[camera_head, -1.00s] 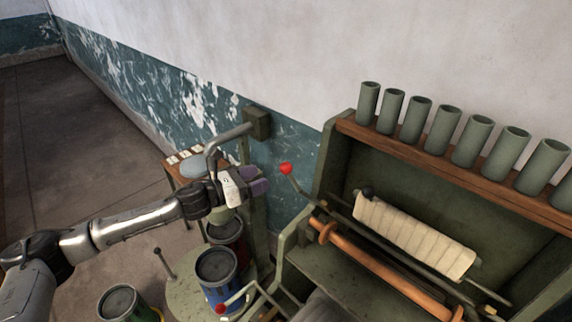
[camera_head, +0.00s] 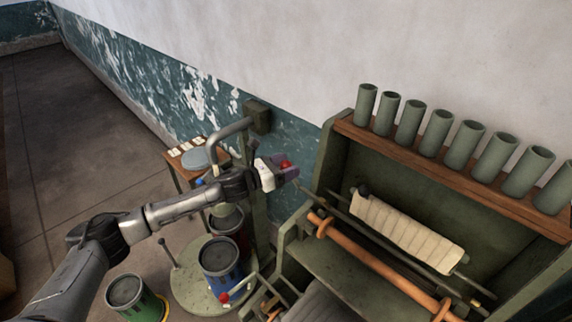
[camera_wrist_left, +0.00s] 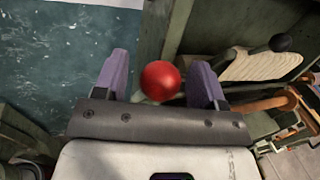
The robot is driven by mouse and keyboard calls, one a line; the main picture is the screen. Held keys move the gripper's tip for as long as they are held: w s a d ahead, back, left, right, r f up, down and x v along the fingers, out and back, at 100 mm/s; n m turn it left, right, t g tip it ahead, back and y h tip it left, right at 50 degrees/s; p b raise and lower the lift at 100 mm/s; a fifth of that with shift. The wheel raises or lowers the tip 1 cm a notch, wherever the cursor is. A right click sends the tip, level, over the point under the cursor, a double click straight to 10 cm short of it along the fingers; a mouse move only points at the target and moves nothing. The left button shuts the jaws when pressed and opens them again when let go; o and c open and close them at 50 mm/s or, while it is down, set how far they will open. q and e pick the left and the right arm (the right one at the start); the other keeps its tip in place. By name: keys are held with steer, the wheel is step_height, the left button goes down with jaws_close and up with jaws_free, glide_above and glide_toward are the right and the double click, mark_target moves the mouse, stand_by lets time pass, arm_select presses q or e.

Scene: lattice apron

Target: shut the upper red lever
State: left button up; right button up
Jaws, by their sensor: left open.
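The upper red lever's ball knob (camera_head: 285,164) is at my left gripper (camera_head: 284,170) in the head view. In the left wrist view the red knob (camera_wrist_left: 160,81) sits between the two purple fingers of the left gripper (camera_wrist_left: 160,82), with a gap on each side. The gripper is open around it. The lever's rod runs from the knob toward the green machine frame and is mostly hidden. A lower red knob (camera_head: 224,297) shows near the cans in the head view. My right gripper is not in view.
The green machine (camera_head: 332,150) stands at right with a cream roll (camera_head: 405,231) and an orange-brown bar (camera_head: 375,262). Several green tubes (camera_head: 440,130) line its wooden shelf. Coloured cans (camera_head: 219,256) stand below my left arm. A grey pipe (camera_head: 228,132) rises behind it.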

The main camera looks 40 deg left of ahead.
arm_select(q)
steer(key=c, duration=1.2)
steer(key=shift+f, duration=0.1)
